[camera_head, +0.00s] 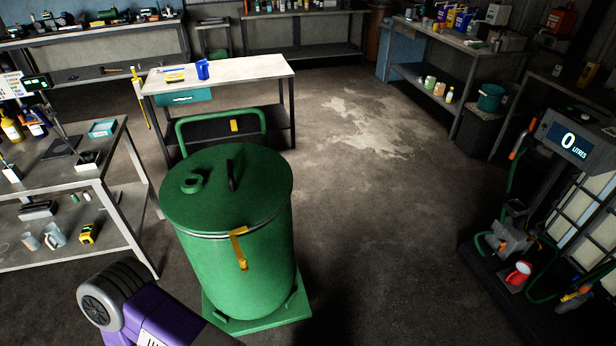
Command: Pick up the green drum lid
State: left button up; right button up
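The green drum lid (262,185) lies flat on top of the green drum (222,275), left of centre in the head view. The lid has a dark upright handle (233,174) near its middle and a small round green fitting (192,185) on its left. A yellow latch (240,250) sits on the drum's front at the rim. The drum stands upright on a green base (262,326) with a green push bar (205,120) behind. A purple and grey part of my arm shows at the bottom left, in front of the drum. Neither gripper is in view.
A grey workbench (100,188) with bottles and tools stands close on the left. A white-topped table (240,71) stands behind the drum. At the right is a dispenser with a litres display (568,141) and hoses. The floor (380,230) between drum and dispenser is clear.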

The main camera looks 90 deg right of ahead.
aim_at(221, 190)
jog(key=z, duration=1.85)
